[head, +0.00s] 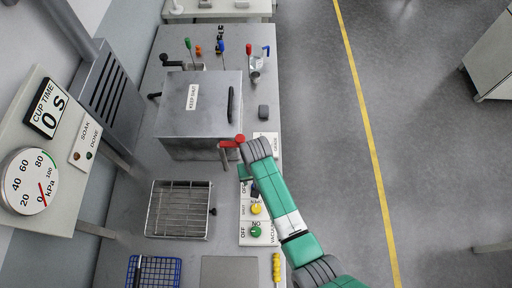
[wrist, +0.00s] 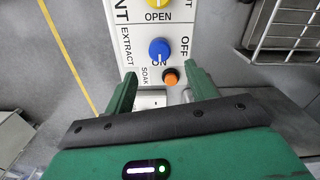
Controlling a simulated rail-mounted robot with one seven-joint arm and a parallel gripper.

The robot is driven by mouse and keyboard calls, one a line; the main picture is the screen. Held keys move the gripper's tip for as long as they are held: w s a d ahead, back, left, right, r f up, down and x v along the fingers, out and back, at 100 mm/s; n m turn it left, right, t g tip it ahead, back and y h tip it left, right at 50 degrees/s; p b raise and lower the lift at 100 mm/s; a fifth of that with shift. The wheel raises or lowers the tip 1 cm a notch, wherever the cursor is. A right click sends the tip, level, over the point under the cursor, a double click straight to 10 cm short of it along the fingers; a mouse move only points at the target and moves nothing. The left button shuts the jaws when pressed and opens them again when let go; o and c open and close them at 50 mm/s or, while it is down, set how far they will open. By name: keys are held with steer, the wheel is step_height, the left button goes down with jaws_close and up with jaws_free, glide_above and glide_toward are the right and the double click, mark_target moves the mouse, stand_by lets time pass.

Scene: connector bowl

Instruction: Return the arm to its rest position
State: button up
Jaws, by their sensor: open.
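My gripper (wrist: 158,78) is open and empty. In the wrist view its two green fingers stand apart, with a blue knob (wrist: 159,50) and an orange button (wrist: 171,76) of the control panel (wrist: 127,48) showing between and beyond them. I cannot tell how far above the panel the fingers are. In the head view my green arm (head: 281,205) reaches in from the lower right, and my gripper (head: 246,173) hangs over the panel by the front of the steel chamber. The arm hides part of the panel.
A steel chamber (head: 190,117) with a red-handled lever (head: 232,142) stands close to my gripper. A wire rack (head: 178,210) and a blue basket (head: 153,272) lie left. The floor (head: 335,130) right of the bench is clear.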

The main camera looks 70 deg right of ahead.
stand_by(0.4)
steer(key=w+r+n+t+h+p, duration=0.2)
steer(key=w+r+n+t+h, duration=0.3)
steer(key=w+r, duration=1.4)
steer(key=w+a+r+t, duration=0.2)
steer(key=a+r, duration=0.1)
steer(key=r, duration=0.4)
steer(key=w+a+r+t, duration=0.2)
steer(key=w+a+r, duration=0.1)
steer(key=r, duration=0.4)
steer(key=w+a+r+t, duration=0.2)
steer(key=r, duration=0.5)
steer(key=a+r+n+t+p, duration=0.1)
steer(key=a+r+n+t, duration=0.15)
steer(key=a+r, duration=0.55)
steer(key=a+r+n+t+p, duration=0.1)
steer(key=a+r+t, duration=0.3)
steer(key=r, duration=0.7)
steer(key=s+a+r+n+t+y, duration=0.2)
steer(key=s+a+r, duration=0.4)
steer(key=r, duration=0.3)
steer(key=s+a+r+n+t+y, duration=0.1)
steer(key=s+a+r+t+y, duration=0.2)
steer(key=r, duration=0.7)
steer(key=s+a+t+p, duration=0.1)
steer(key=s+a+t, duration=0.1)
steer(key=s+a, duration=0.1)
steer(key=shift+s+a+r+n, duration=0.15)
steer(key=shift+a+r+n, duration=0.15)
steer(key=shift+a, duration=0.4)
